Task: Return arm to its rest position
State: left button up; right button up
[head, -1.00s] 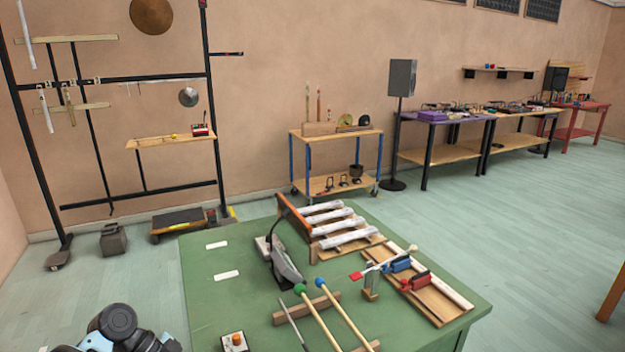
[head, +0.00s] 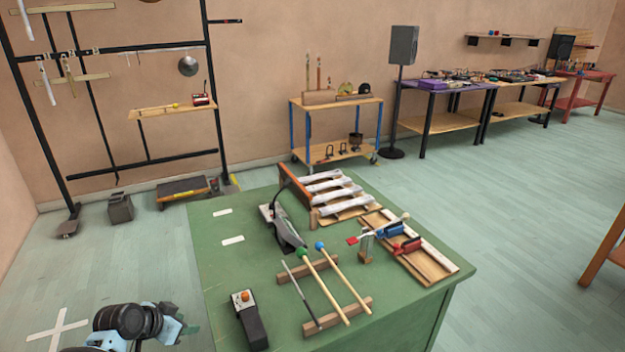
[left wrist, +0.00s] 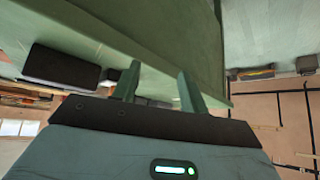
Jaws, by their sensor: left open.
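My left arm shows at the lower left of the head view, to the left of the green table (head: 215,270) and apart from it there. Little of its gripper can be made out in that view. In the left wrist view my left gripper (left wrist: 159,70) has its two teal fingers spread apart with nothing between them. The green table edge (left wrist: 120,40) fills the upper part behind the fingers, and whether they touch it cannot be told. My right gripper is in neither view.
The table bears a black box with an orange button (head: 250,318), two mallets (head: 325,285), white bars (head: 335,190) and a wooden tray (head: 425,262). A black frame (head: 125,170) stands at the back left. Open floor with a white cross (head: 58,328) lies left of the table.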

pick_arm(q)
jog(key=w+a+r+n+t+y, duration=0.3)
jog(key=w+a+r+t+y, duration=0.2)
jog(key=w+a+r+t, duration=0.4)
jog(key=s+d+f+g+h, duration=0.1)
jog(key=s+d+f, duration=0.35)
jog(key=s, duration=0.25)
jog(key=s+d+f+g+h, duration=0.1)
jog(key=s+d+f+g, duration=0.1)
jog(key=s+d+f, duration=0.35)
jog(key=s+d+f+g, duration=0.1)
jog(key=s+d+f, duration=0.1)
jog(key=s+f, duration=0.5)
jog(key=s+d+g, duration=0.1)
jog(key=s+d, duration=0.1)
jog(key=s, duration=0.7)
jog(key=s+d+f+g+h, duration=0.1)
jog(key=s+d, duration=0.2)
jog(key=s, duration=0.6)
jog(key=s+d+f+g, duration=0.1)
jog(key=s+d, duration=0.2)
jog(key=s, duration=0.6)
jog(key=shift+s+d+n+h, duration=0.25)
jog(key=shift+n+h, duration=0.15)
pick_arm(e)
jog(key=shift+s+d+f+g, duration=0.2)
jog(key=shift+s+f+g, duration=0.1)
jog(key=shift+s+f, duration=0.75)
